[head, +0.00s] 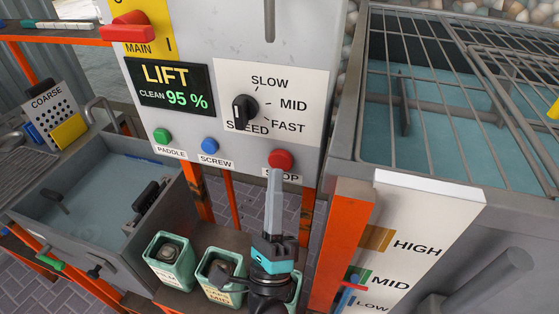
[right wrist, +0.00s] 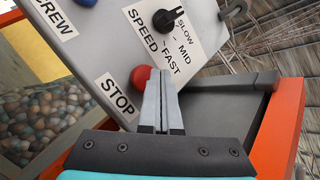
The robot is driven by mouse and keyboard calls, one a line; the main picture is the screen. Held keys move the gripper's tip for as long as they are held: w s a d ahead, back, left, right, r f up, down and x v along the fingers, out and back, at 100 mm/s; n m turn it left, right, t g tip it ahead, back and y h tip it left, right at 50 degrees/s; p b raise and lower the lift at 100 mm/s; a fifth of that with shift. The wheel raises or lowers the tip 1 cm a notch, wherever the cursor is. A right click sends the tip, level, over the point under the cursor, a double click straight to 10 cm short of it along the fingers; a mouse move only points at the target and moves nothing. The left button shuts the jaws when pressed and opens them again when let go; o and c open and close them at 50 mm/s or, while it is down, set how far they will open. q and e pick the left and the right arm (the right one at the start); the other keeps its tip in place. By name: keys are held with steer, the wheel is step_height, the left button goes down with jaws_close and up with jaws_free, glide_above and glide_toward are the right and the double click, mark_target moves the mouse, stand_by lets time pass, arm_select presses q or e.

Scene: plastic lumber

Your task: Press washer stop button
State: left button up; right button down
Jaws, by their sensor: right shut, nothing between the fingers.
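The red stop button (head: 281,159) sits at the lower right of the grey control panel (head: 200,60), above a label partly hidden by my gripper. My right gripper (head: 276,174) is shut and empty, its fingertips at the lower edge of the button in the head view. In the right wrist view the red button (right wrist: 143,78) is just left of the shut fingertips (right wrist: 157,70), with the STOP label below it. I cannot tell whether the tips touch the button. My left gripper is not in view.
A green PADDLE button (head: 162,135) and a blue SCREW button (head: 209,146) lie left on the panel. A black speed knob (head: 244,108) is above. A grated water tank (head: 430,100) stands right, and teal containers (head: 168,262) stand below.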

steer(key=shift+w, duration=0.1)
steer(key=shift+w+d, duration=0.1)
steer(key=shift+w, duration=0.25)
steer(key=shift+w+d+b, duration=0.2)
steer(key=shift+w+b, duration=0.2)
steer(key=shift+w, duration=0.05)
stand_by(0.9)
steer(key=shift+s, duration=0.1)
steer(key=shift+s+a, duration=0.3)
steer(key=shift+s, duration=0.45)
steer(key=shift+s, duration=0.1)
steer(key=shift+s+a, duration=0.3)
steer(key=shift+s, duration=0.5)
steer(key=shift+s+a, duration=0.25)
steer(key=shift+s, duration=0.5)
steer(key=shift+s+a, duration=0.3)
steer(key=shift+s, duration=0.5)
